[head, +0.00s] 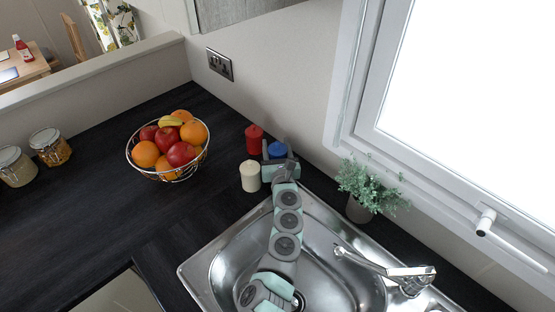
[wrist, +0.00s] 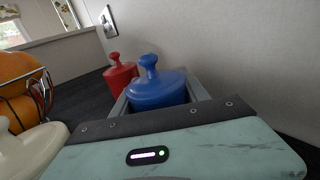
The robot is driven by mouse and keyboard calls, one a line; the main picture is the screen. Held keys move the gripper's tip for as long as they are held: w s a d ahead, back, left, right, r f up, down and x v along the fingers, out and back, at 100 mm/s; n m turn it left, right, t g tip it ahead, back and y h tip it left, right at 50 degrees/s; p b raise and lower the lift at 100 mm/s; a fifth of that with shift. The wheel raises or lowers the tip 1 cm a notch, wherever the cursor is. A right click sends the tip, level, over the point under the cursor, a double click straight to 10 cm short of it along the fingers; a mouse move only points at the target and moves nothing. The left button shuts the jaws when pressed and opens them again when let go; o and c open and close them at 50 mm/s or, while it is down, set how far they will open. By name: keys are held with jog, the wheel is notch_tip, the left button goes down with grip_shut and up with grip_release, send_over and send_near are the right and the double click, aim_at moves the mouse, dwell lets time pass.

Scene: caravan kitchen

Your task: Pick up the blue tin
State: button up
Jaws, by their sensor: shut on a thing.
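The blue tin (head: 277,150) has a knobbed lid and stands on the dark worktop behind the sink, near the wall. In the wrist view the blue tin (wrist: 152,88) is between the two grey jaws of my gripper (wrist: 158,92). My gripper (head: 279,160) is shut on it in the head view and hides its lower part. The tin is upright. I cannot tell whether its base touches the worktop.
A red tin (head: 254,138) stands just behind and left, a cream tin (head: 250,176) in front and left. A fruit bowl (head: 168,175) is further left. The sink (head: 225,262), tap (head: 385,268) and plant (head: 368,186) are near my arm.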

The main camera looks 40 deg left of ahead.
jog(key=c, duration=0.4)
jog(key=shift+c, duration=0.2)
